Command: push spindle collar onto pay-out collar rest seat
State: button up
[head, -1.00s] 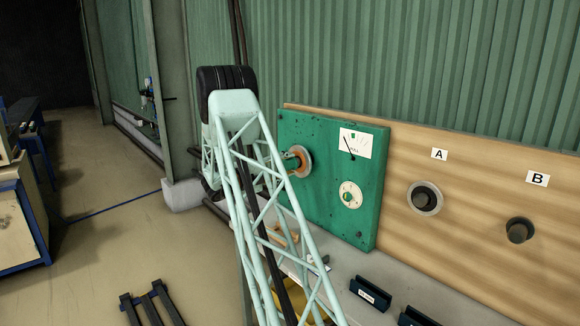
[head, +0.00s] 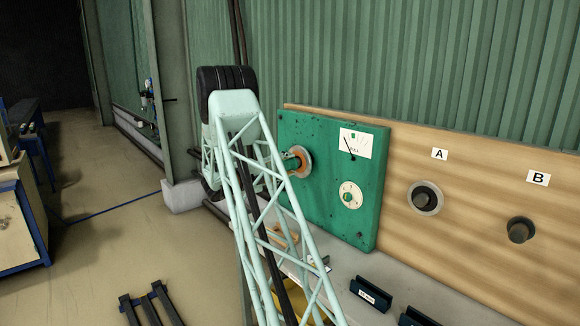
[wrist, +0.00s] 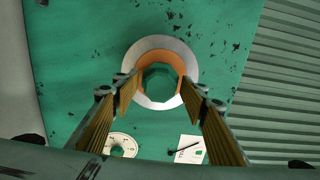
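An orange ring (head: 304,161) sits in front of a pale metal disc (head: 307,168) on the green panel (head: 330,190). A green faceted hub (wrist: 161,80) shows within the orange ring in the wrist view. I cannot tell which of these parts is the spindle collar and which is the seat. My gripper (wrist: 160,88) faces the panel, its two tan-padded fingers spread to the left and right of the hub. The fingertips overlap the sides of the orange ring in the wrist view; contact is unclear. In the head view my arm hides most of the gripper.
Dark labelled holders (head: 371,293) stand on the grey ledge below.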

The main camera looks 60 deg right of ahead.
aim_at(286, 166)
jog(key=shift+b, duration=0.35)
dwell(0.5)
jog(key=c, duration=1)
jog(key=shift+o, duration=1.2)
jog(key=shift+c, duration=0.9)
jog(key=shift+w+a+b, duration=0.15)
jog(key=shift+a+b, duration=0.15)
jog(key=shift+a, duration=0.2)
jog(key=shift+b+v, duration=0.6)
jog(key=shift+v, duration=0.85)
jog(key=shift+a, duration=0.1)
